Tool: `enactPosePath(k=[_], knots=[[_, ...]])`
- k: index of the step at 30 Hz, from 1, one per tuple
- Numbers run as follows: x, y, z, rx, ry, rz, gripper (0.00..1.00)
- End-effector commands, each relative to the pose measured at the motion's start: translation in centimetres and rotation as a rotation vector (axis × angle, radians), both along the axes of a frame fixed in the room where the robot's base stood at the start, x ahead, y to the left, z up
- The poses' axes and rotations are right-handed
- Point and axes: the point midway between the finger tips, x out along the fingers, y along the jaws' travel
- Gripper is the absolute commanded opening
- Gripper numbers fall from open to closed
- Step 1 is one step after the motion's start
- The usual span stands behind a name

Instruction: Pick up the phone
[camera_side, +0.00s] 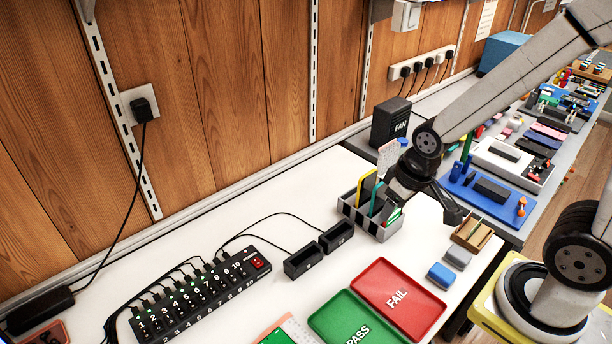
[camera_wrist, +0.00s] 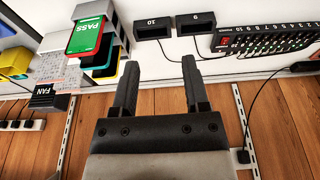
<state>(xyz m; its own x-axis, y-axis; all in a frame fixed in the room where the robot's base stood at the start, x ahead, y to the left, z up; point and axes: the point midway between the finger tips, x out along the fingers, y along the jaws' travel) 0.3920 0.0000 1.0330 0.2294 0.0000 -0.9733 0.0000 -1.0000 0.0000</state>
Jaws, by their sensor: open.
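Several phones stand upright in a grey-and-black striped holder (camera_side: 351,212) on the white bench. A yellow-edged phone (camera_side: 367,188) shows at its left and a teal one beside it. In the wrist view a red-edged phone (camera_wrist: 88,37) has a green screen reading PASS, with teal-edged and yellow-edged phones near it. My gripper (camera_side: 424,203) is at the holder's right side, partly hiding its contents. In the wrist view my gripper (camera_wrist: 158,62) is open, with nothing between its fingers; the phones are left of them.
Two black docks, 9 (camera_side: 303,261) and 10 (camera_side: 337,236), sit left of the holder. A numbered power strip (camera_side: 195,297) with cables lies farther left. Red FAIL (camera_side: 400,299) and green PASS (camera_side: 345,320) trays lie in front. A black FAN box (camera_side: 391,122) stands behind.

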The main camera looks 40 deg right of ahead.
Motion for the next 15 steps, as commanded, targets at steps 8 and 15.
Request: enactPosePath(k=[8,15], knots=[[0.1,0.0,0.0,0.001,0.000,-0.003,0.59],[1.5,-0.9,-0.2,0.020,0.017,-0.115,0.59]])
